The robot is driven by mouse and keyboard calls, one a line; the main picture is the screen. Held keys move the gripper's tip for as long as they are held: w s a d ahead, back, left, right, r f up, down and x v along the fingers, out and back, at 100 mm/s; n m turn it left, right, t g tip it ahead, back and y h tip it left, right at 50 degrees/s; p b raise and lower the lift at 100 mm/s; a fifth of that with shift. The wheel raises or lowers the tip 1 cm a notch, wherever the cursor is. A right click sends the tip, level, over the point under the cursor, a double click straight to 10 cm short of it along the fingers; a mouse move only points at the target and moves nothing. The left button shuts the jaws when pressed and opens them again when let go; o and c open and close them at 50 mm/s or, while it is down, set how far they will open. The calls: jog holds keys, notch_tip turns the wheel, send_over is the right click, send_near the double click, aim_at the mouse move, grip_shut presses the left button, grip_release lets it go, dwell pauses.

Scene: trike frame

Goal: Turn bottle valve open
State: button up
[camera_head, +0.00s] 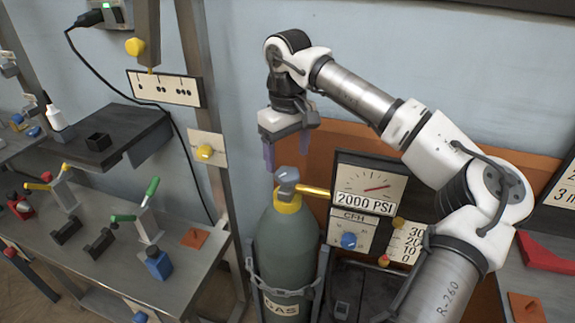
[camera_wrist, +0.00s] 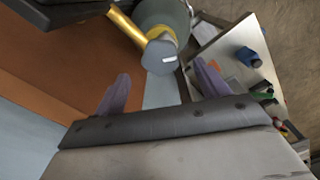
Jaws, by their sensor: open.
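The green gas bottle (camera_head: 286,247) stands upright in a holder with a chain around it. Its blue-grey valve knob (camera_head: 287,178) sits on top, above a yellow collar (camera_head: 288,202). The knob also shows in the wrist view (camera_wrist: 159,56), with a pale mark on its top. My gripper (camera_head: 285,157) hangs above the knob with its purple fingers pointing down. It is open and empty, and the fingers look apart from the knob. In the wrist view the fingers (camera_wrist: 162,88) are spread, with the knob ahead of the gap between them.
A yellow pipe (camera_head: 315,190) runs from the valve towards the pressure gauge (camera_head: 367,186), which is marked 2000 PSI. An upright metal post (camera_head: 214,140) stands left of the bottle. A workbench (camera_head: 115,250) with several toggle clamps is farther left. An orange-brown panel (camera_head: 342,143) is behind.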

aim_at(287, 173)
notch_tip(287, 173, up, 10)
jog(key=shift+f+p, duration=0.2)
jog(key=shift+p, duration=0.15)
